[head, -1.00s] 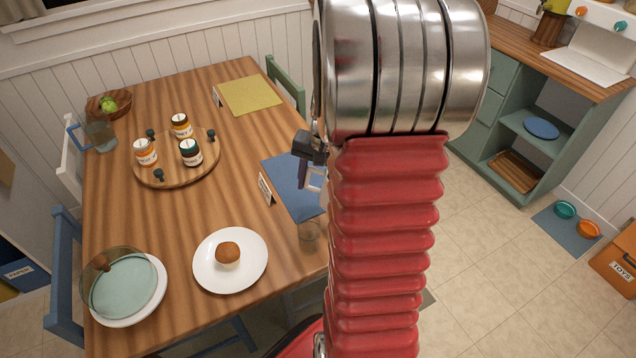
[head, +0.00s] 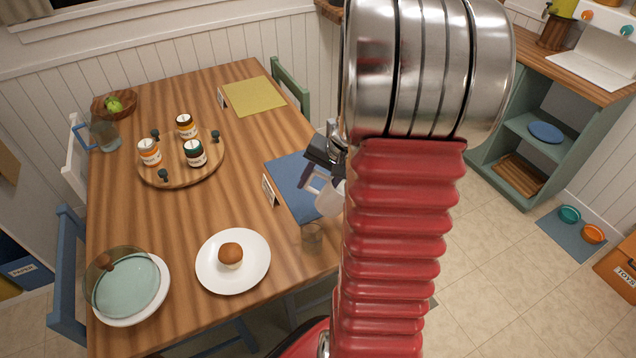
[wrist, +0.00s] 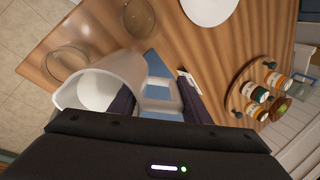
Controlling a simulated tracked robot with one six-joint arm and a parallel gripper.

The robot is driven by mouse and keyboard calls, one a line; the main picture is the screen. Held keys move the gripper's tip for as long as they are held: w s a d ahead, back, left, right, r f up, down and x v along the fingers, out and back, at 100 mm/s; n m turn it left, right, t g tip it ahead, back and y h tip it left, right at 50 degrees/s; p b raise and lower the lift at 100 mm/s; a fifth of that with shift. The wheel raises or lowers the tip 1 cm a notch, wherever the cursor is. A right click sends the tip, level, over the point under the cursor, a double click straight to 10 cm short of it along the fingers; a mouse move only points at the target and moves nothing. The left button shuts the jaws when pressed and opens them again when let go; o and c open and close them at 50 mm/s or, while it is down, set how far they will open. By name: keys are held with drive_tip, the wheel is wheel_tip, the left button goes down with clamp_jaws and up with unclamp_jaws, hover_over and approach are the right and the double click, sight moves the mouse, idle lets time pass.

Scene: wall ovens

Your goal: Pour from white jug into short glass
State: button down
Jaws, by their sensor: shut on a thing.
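My gripper (head: 322,168) is shut on the handle of the white jug (head: 329,198), over the right side of the table. In the wrist view the jug (wrist: 118,82) lies across the fingers with its open mouth toward the left. I cannot tell its exact tilt or what is inside. A small clear glass (head: 312,234) stands near the table's right edge, just in front of the jug and apart from it. The wrist view shows two clear round glasses, a smaller one (wrist: 138,18) and a wider one (wrist: 67,52); I cannot surely tell which is the short one.
A white plate with a muffin (head: 230,254) is left of the glass. A domed plate (head: 126,287), a round board (head: 181,172) with several jars, and a glass pitcher (head: 104,134) stand farther left. A blue placemat (head: 284,170) with a card lies below the gripper.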

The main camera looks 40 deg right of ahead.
drive_tip(key=shift+f, duration=0.2)
drive_tip(key=shift+s+d+r+t+y, duration=0.1)
drive_tip(key=shift+r+t+y, duration=0.4)
drive_tip(key=shift+t, duration=0.45)
drive_tip(key=shift+s+d+r+t+y, duration=0.1)
drive_tip(key=shift+r+t+y, duration=0.35)
drive_tip(key=shift+t, duration=0.5)
drive_tip(key=w+a+r, duration=0.1)
drive_tip(key=w+a, duration=0.4)
drive_tip(key=a, duration=0.4)
drive_tip(key=w+a+r+m+h, duration=0.1)
drive_tip(key=w+a+r, duration=0.1)
drive_tip(key=w+a, duration=0.4)
drive_tip(key=w+a+r+m, duration=0.1)
drive_tip(key=w+a, duration=0.5)
drive_tip(key=a, duration=0.6)
drive_tip(key=shift+w+a+r+t, duration=0.2)
drive_tip(key=shift+a+t, duration=0.1)
drive_tip(key=shift+a, duration=0.05)
drive_tip(key=shift+d+h, duration=0.1)
drive_tip(key=shift+h, duration=0.15)
